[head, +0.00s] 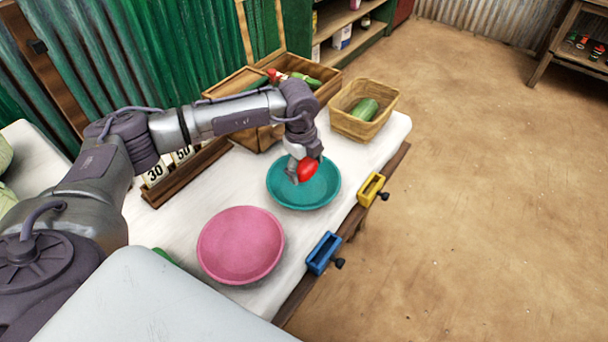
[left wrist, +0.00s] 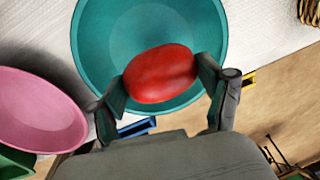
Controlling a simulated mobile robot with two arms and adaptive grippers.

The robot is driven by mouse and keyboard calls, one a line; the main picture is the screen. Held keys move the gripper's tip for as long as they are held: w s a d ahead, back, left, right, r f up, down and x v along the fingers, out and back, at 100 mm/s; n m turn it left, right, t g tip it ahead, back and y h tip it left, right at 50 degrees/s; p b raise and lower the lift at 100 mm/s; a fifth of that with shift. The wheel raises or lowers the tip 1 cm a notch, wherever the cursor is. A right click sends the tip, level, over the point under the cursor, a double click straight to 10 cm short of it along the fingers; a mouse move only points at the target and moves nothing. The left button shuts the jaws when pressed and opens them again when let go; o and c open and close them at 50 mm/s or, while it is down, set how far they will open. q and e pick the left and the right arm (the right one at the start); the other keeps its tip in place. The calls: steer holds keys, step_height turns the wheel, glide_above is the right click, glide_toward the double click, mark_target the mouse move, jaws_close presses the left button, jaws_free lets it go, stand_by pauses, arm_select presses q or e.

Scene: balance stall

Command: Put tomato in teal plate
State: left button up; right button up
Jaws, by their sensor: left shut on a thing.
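The red tomato (head: 308,170) is held by my left gripper (head: 303,172), which is shut on it. In the head view both show over the teal plate (head: 318,198). In the left wrist view the tomato (left wrist: 160,73) sits between the two fingers, in front of the teal plate (left wrist: 95,50). The tomato looks to be above the plate; whether it touches the plate's surface I cannot tell. The gripper hides part of the plate. My right gripper is not in view.
A pink plate (head: 240,246) lies nearer on the white table. A yellow holder (head: 370,189) and a blue holder (head: 323,253) sit at the table's right edge. A wicker basket (head: 364,110) with a green vegetable and a wooden crate (head: 257,138) stand behind.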

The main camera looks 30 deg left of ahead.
mark_target(304, 177)
arm_select(q)
steer(key=shift+a+f, duration=0.2)
step_height(304, 177, down, 3)
steer(key=shift+f, duration=0.45)
steer(key=shift+f, duration=0.15)
steer(key=o, duration=1.1)
steer(key=shift+o, duration=0.2)
